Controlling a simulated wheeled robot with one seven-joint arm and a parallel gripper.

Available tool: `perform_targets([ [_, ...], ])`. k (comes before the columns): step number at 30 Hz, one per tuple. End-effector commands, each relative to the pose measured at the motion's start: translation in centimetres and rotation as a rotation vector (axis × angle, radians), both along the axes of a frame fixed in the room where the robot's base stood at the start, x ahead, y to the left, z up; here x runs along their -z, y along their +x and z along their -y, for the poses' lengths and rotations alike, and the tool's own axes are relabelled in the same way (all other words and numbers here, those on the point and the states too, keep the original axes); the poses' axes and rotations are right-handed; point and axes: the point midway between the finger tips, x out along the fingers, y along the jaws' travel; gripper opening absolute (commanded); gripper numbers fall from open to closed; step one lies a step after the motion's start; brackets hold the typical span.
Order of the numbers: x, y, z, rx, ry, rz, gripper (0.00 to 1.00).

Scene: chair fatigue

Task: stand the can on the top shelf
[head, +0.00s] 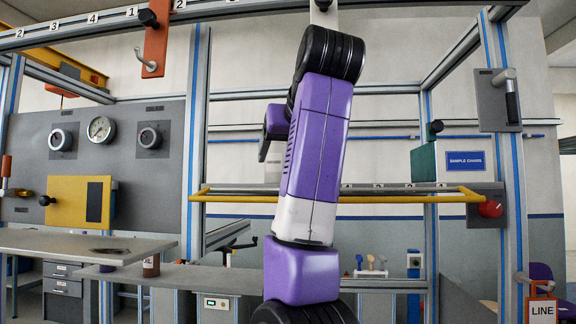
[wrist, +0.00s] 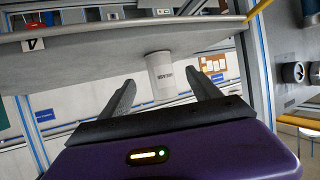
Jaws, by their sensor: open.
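My gripper (wrist: 161,84) is open, with one dark finger on each side of the can in the picture. Gaps show on both sides, so the fingers do not seem to touch it. I cannot tell how deep the can is between them. In the head view my arm rises through the middle, and neither my fingers nor the can can be made out. I cannot tell which level is the top shelf.
A railed frame with a yellow bar (head: 240,199) runs behind my arm. A grey table (head: 60,243) stands at left before a gauge panel (head: 160,180). A hook on an orange plate (head: 156,40) hangs from the upper beam. A red knob (head: 490,208) juts out at right.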

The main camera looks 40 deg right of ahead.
Motion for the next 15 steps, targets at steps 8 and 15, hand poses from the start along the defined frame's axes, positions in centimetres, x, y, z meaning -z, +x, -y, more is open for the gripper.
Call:
perform_targets([
  [8,-0.1,-1.6,-1.0,-0.001,-0.001,0.004,0.72],
  [15,0.0,-2.0,-1.1,0.001,0.0,-0.001,0.72],
])
